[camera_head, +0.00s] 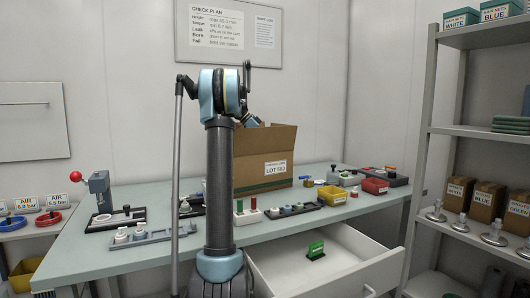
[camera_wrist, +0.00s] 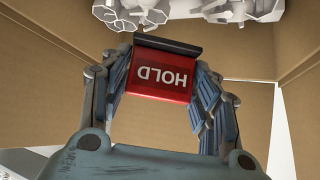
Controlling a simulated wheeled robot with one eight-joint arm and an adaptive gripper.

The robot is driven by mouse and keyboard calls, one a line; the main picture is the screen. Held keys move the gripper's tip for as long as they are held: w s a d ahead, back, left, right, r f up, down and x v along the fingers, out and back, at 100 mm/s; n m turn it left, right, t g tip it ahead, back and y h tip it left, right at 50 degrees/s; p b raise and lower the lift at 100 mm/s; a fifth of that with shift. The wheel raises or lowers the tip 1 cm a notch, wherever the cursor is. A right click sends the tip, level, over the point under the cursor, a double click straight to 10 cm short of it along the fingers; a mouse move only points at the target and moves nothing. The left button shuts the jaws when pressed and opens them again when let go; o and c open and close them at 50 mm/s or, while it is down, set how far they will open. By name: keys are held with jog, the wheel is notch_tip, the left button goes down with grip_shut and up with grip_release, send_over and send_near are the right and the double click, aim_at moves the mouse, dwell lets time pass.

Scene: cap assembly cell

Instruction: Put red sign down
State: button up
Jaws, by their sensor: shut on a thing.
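The red sign (camera_wrist: 160,80) shows in the wrist view with the word HOLD upside down and a dark edge strip along its top. My gripper (camera_wrist: 165,68) is shut on it, with one ribbed finger at each side. Cardboard walls of the box (camera_wrist: 250,110) surround the gripper and sign. In the head view, my gripper (camera_head: 252,120) is at the open top of the cardboard box (camera_head: 275,145) marked LOT 550, partly hidden by my arm. The red sign does not show there.
White fittings (camera_wrist: 135,10) lie beyond the sign in the wrist view. An open drawer (camera_head: 330,265) holds a green sign (camera_head: 316,250). The bench (camera_head: 130,255) carries a press (camera_head: 100,190), a yellow bin (camera_head: 332,196) and a red bin (camera_head: 375,187). Shelves (camera_head: 480,140) stand right.

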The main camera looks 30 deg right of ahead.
jog(key=shift+f, duration=2)
jog(key=o, duration=1.1)
jog(key=shift+c, duration=0.2)
jog(key=v, duration=1.2)
jog(key=shift+s+r, duration=0.1)
jog(key=shift+s, duration=0.05)
